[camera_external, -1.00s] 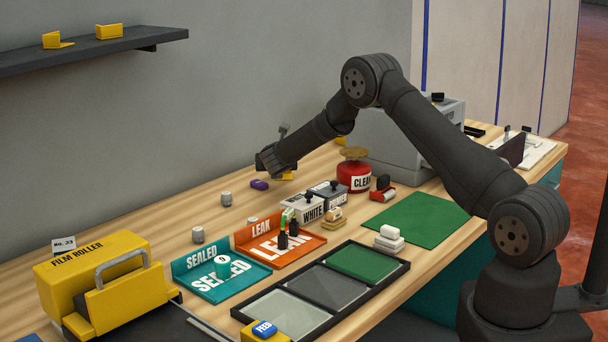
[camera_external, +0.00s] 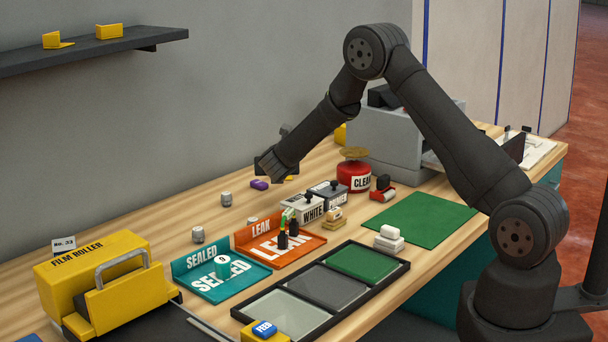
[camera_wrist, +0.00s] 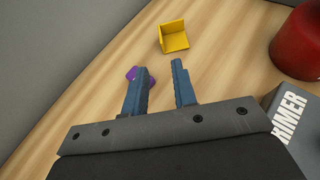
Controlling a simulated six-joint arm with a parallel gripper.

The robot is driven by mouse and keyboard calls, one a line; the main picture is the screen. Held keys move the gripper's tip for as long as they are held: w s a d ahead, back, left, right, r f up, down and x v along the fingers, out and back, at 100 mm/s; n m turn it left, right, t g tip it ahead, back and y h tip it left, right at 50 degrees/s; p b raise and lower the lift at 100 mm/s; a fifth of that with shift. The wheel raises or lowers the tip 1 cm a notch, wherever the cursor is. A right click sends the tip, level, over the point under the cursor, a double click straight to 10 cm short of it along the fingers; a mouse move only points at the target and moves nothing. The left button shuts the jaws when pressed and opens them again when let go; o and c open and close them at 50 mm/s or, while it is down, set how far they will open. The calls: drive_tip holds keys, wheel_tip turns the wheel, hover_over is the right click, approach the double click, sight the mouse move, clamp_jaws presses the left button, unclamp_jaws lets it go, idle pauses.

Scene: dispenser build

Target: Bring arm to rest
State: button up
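My gripper (camera_external: 268,166) hangs above the back of the wooden bench (camera_external: 160,217), left of the red CLEAR pot (camera_external: 354,177). In the wrist view its two blue fingers (camera_wrist: 158,67) are apart, with bare wood showing between them. Nothing is held. A purple piece (camera_wrist: 141,76) lies on the bench, partly hidden behind the left finger; it also shows in the external view (camera_external: 259,184). A yellow angled bracket (camera_wrist: 174,38) lies beyond the fingertips.
The red pot (camera_wrist: 297,48) and a grey PRIMER box (camera_wrist: 292,123) stand at right in the wrist view. The orange LEAK tray (camera_external: 310,241), teal SEALED tray (camera_external: 240,286) and yellow film roller (camera_external: 105,268) stand nearer. A grey machine (camera_external: 385,140) sits behind my arm.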

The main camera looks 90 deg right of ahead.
drive_tip(key=x, duration=1.1)
drive_tip(key=shift+s+d+f, duration=0.1)
drive_tip(key=shift+d+f, duration=0.05)
drive_tip(key=shift+f, duration=0.25)
drive_tip(key=r, duration=0.5)
drive_tip(key=shift+s, duration=0.4)
drive_tip(key=s+r, duration=0.7)
drive_tip(key=s, duration=0.4)
wheel_tip(320, 180, up, 7)
drive_tip(key=w+a+n+t, duration=0.4)
drive_tip(key=w+a, duration=1.6)
drive_tip(key=a, duration=0.1)
drive_tip(key=shift+w+r+t+y, duration=0.25)
drive_tip(key=shift+r+t+y, duration=0.05)
drive_tip(key=shift+t, duration=0.1)
